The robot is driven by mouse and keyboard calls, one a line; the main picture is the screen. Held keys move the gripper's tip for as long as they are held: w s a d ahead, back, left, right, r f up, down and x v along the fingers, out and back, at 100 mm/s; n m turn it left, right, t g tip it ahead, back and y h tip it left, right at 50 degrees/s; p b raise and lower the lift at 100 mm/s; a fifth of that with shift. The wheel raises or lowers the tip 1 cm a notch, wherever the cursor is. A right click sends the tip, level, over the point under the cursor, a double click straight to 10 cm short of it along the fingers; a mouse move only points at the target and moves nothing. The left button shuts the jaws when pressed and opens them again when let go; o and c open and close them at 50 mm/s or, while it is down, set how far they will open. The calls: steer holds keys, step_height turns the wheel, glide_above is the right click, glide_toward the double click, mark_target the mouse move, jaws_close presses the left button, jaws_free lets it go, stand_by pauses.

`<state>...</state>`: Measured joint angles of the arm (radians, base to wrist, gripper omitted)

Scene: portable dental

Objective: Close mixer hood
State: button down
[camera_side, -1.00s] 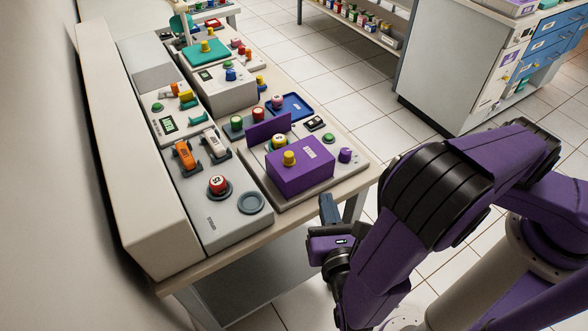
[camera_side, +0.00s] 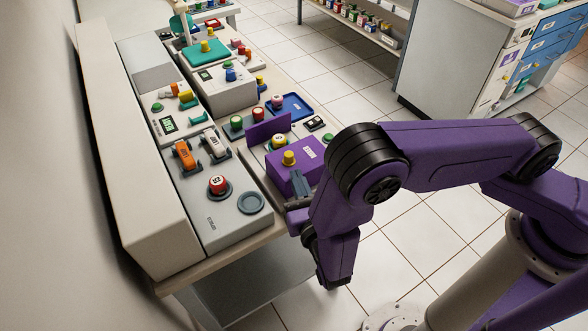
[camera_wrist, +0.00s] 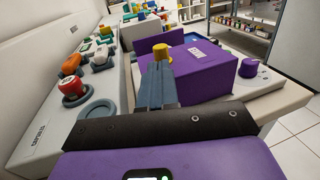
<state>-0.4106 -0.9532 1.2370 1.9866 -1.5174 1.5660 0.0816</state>
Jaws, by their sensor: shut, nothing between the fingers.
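The mixer's purple hood (camera_side: 303,167) is a box with a yellow knob (camera_side: 289,158) on top. It sits on a pale base at the near end of the bench, with a gap between it and an upright purple panel (camera_side: 268,129). A yellow-topped jar (camera_side: 279,141) shows in the gap. My gripper (camera_side: 298,178) is shut and empty, its fingers at the hood's near side. In the wrist view, the gripper (camera_wrist: 157,68) points toward the hood (camera_wrist: 205,72), its tips just below the yellow knob (camera_wrist: 162,50). I cannot tell whether they touch the hood.
Left of the mixer is a grey unit with a red-capped jar (camera_side: 217,184), a round recess (camera_side: 251,202) and orange and white handpieces. A purple knob (camera_wrist: 249,67) stands right of the hood. A blue tray (camera_side: 292,106) lies behind. Open floor is to the right.

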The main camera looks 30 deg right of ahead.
mark_target(289, 160)
steer(key=shift+x, duration=1.6)
steer(key=shift+w, duration=0.25)
steer(key=w, duration=0.9)
steer(key=shift+w+d+r, duration=0.1)
steer(key=shift+w, duration=0.45)
